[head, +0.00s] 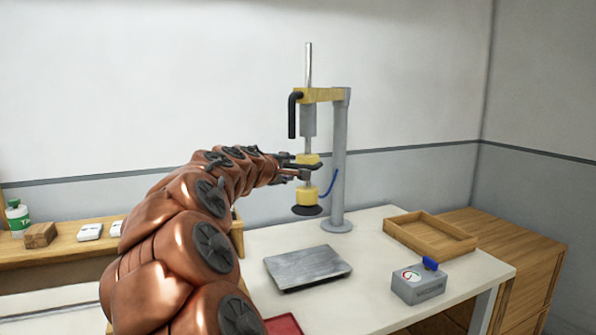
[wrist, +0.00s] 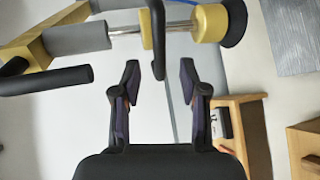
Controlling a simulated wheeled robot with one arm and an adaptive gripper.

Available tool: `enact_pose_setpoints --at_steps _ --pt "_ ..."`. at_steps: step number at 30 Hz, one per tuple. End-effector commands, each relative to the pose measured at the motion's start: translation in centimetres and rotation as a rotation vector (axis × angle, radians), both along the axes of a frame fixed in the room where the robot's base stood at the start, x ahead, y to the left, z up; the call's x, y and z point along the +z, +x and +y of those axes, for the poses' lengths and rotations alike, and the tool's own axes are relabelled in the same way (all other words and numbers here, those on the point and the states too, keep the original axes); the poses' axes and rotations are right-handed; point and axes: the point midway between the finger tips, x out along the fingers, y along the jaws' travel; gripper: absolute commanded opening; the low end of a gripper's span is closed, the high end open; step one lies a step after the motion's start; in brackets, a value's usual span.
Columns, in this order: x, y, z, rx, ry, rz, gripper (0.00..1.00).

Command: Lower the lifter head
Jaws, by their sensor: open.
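The lifter's yellow head (head: 307,197), with a black suction cup (head: 306,210) under it, hangs from a rod above the table. A yellow bracket (head: 322,95) on a grey post (head: 339,160) carries it. The head also shows at the top of the wrist view (wrist: 210,23), sideways. A black bar handle (wrist: 158,45) on the lifter reaches down between my fingertips. My gripper (wrist: 160,75) is open, with one finger on each side of the bar's end and visible gaps.
A metal plate (head: 309,268) lies on the white table (head: 375,245) in front of the post. A wooden tray (head: 411,246) and a grey box with a gauge and blue switch (head: 420,284) are on the right. A black crank (head: 291,116) hangs from the bracket.

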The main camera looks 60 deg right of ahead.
Motion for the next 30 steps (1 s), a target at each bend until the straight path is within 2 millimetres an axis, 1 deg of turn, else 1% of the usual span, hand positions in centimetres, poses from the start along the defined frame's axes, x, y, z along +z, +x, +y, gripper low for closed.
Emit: enact_pose_setpoints --at_steps 5,12,16,22,30 --pt "-0.2 0.3 -1.6 0.000 -0.001 0.001 0.43" --pt "-0.9 0.9 -4.7 0.001 0.001 -0.001 0.43" --pt "-1.2 1.1 -6.0 -0.001 0.001 -0.001 0.43" --pt "-1.4 1.4 -7.0 0.001 -0.001 -0.001 0.43" --pt "-1.5 1.4 -7.3 0.001 -0.001 -0.002 0.43"
